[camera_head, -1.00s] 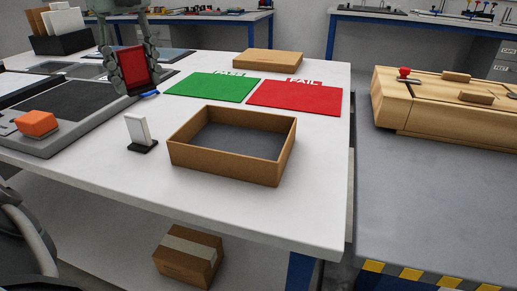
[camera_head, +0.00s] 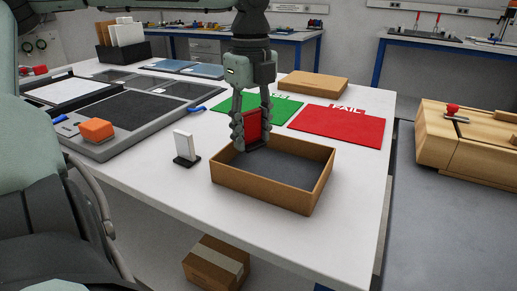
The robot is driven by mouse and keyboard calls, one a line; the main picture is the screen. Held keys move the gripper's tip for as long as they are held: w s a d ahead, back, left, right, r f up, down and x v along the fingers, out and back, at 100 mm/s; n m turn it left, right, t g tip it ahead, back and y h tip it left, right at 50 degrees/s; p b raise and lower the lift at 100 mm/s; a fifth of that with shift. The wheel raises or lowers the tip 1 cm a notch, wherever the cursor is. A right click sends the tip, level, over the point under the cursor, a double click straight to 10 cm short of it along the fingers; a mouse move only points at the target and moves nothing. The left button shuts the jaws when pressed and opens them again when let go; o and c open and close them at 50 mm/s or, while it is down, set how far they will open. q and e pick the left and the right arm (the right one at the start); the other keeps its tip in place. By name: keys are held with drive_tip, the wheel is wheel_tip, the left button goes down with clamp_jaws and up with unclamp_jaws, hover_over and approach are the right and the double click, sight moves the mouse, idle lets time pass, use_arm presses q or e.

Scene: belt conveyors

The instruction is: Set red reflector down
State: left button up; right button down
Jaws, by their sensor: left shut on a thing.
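The red reflector (camera_head: 253,126) is a flat red rectangular piece, held upright between the fingers of my left gripper (camera_head: 251,138). The gripper points down and is shut on the reflector at the back left part of an open cardboard box (camera_head: 256,191). The box has a dark grey floor and looks empty. I cannot tell whether the reflector's lower edge is above the box floor or touching it. The green mat (camera_head: 289,110) is partly hidden behind the gripper. The red FAIL mat (camera_head: 340,124) lies to its right. My right gripper is not in view.
A white card in a black stand (camera_head: 186,147) stands left of the box. An orange block (camera_head: 97,130) rests on a grey fixture (camera_head: 130,135) farther left. A closed cardboard box (camera_head: 313,85) lies at the back. The table right of the open box is clear.

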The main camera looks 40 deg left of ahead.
sight(258, 143)
use_arm(q)
drive_tip(key=shift+w+d+f, duration=0.4)
drive_tip(key=shift+d, duration=0.05)
drive_tip(key=shift+f, duration=0.2)
wheel_tip(258, 143, down, 3)
drive_tip(key=shift+f, duration=0.5)
drive_tip(key=o, duration=0.9)
drive_tip(key=shift+c, duration=0.2)
drive_tip(key=shift+o, duration=1.3)
drive_tip(key=shift+r, duration=0.25)
wheel_tip(258, 143, up, 11)
drive_tip(key=shift+f, duration=0.1)
drive_tip(key=shift+r, duration=0.6)
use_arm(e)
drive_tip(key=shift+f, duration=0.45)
